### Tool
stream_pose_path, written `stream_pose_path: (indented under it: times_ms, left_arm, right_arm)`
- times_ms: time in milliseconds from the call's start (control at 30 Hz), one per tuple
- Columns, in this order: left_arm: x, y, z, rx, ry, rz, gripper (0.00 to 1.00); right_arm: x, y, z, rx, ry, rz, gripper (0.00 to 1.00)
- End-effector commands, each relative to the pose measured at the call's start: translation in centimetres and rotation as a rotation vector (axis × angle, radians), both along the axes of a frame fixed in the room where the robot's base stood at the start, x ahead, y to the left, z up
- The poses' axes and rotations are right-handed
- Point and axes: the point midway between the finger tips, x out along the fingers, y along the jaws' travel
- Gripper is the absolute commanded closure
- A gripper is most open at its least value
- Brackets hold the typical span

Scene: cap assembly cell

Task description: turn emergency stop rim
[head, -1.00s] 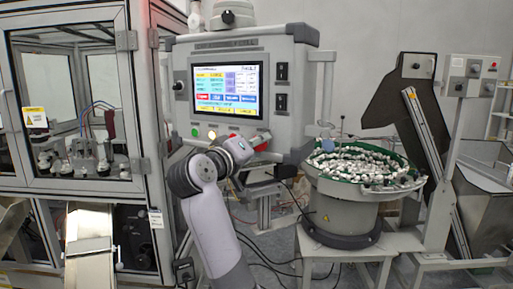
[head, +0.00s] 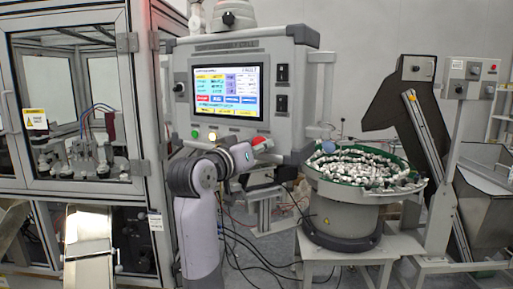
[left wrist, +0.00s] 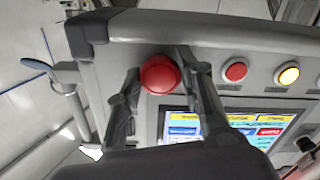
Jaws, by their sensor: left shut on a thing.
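The red emergency stop button (left wrist: 160,74) is a round mushroom knob on the grey control panel (left wrist: 145,42). In the left wrist view it sits between the two dark fingers of my left gripper (left wrist: 161,66), which is shut on its rim. In the head view the red of the button (head: 262,142) shows at the panel's lower right edge, partly hidden by my left gripper (head: 258,148). My right gripper is in neither view.
The panel carries a lit screen (head: 228,91). Beside the stop are a red button (left wrist: 235,71) and a lit yellow button (left wrist: 287,75). A bowl feeder (head: 345,205) full of small white parts stands to the right. A glazed machine cabinet (head: 75,110) stands at the left.

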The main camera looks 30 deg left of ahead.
Motion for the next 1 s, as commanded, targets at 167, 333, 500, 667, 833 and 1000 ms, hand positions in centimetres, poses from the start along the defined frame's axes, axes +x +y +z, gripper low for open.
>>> stream_pose_path:
  times_ms: [167, 333, 500, 667, 833, 1000]
  left_arm:
    - [-0.06, 0.03, 0.17, 0.002, -0.005, 0.001, 0.93]
    - [-0.06, 0.05, 0.17, 0.001, -0.005, 0.001, 0.64]
    - [-0.05, 0.03, 0.12, 0.0, -0.003, 0.001, 0.52]
    - [-0.04, 0.02, 0.07, 0.0, -0.002, 0.001, 0.45]
    - [-0.03, 0.02, 0.04, 0.0, -0.001, 0.0, 0.45]
    - [-0.64, 0.01, 0.08, 0.0, -0.002, 0.002, 0.45]
  right_arm:
    - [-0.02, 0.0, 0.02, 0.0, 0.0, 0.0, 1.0]
    - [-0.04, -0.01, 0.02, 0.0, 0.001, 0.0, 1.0]
    - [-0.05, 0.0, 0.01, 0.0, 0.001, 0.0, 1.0]
    - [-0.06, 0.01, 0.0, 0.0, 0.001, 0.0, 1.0]
    - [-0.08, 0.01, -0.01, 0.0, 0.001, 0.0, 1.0]
    - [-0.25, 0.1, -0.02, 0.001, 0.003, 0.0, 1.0]
